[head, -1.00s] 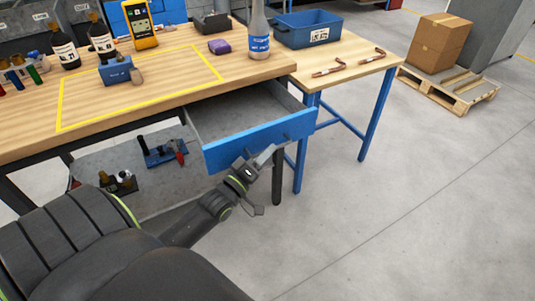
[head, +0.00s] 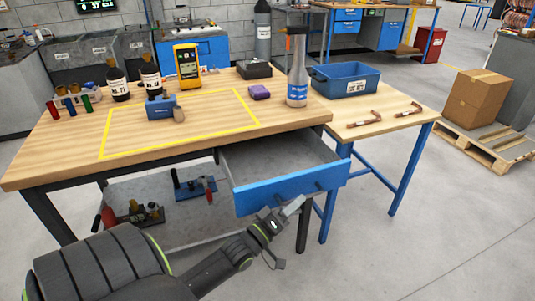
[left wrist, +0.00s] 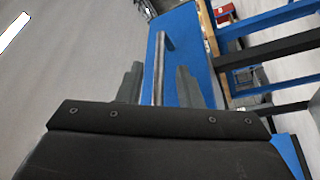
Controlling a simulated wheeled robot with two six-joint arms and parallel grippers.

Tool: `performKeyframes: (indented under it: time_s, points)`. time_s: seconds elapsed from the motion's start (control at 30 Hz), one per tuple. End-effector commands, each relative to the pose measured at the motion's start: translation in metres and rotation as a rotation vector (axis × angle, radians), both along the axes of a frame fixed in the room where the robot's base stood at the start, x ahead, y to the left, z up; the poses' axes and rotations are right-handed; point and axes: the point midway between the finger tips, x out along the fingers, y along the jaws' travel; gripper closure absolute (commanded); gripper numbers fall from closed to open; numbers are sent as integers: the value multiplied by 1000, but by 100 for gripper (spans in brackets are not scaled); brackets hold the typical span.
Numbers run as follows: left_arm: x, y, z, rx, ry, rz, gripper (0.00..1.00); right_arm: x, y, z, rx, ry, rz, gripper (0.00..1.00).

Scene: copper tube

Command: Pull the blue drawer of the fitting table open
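The blue drawer (head: 290,187) of the fitting table (head: 200,142) stands pulled out, and its grey inside shows empty in the head view. My left gripper (head: 287,211) is at the lower front of the drawer. In the left wrist view the drawer's blue front (left wrist: 192,48) lies ahead, with its bar handle (left wrist: 159,62) between the two fingers of my left gripper (left wrist: 158,88). The fingers are apart, with a gap on each side of the bar. My right gripper is not in view.
On the table top are bottles (head: 297,75), a yellow meter (head: 187,66) and a small blue vise (head: 161,106). A side table with a blue bin (head: 345,82) stands to the right. A lower shelf (head: 150,200) holds tools. Floor is clear at front right.

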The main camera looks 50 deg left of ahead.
Motion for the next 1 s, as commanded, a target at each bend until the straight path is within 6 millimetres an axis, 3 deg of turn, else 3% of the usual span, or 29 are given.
performKeyframes:
  time_s: [0.6, 0.8, 1.0]
  points:
    - [-126, 8, -29, 1, 4, 1, 67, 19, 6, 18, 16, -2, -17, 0]
    - [-151, 9, -33, 1, 1, 0, 67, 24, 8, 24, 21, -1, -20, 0]
    - [-158, 10, -34, 0, 0, 0, 67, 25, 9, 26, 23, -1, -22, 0]
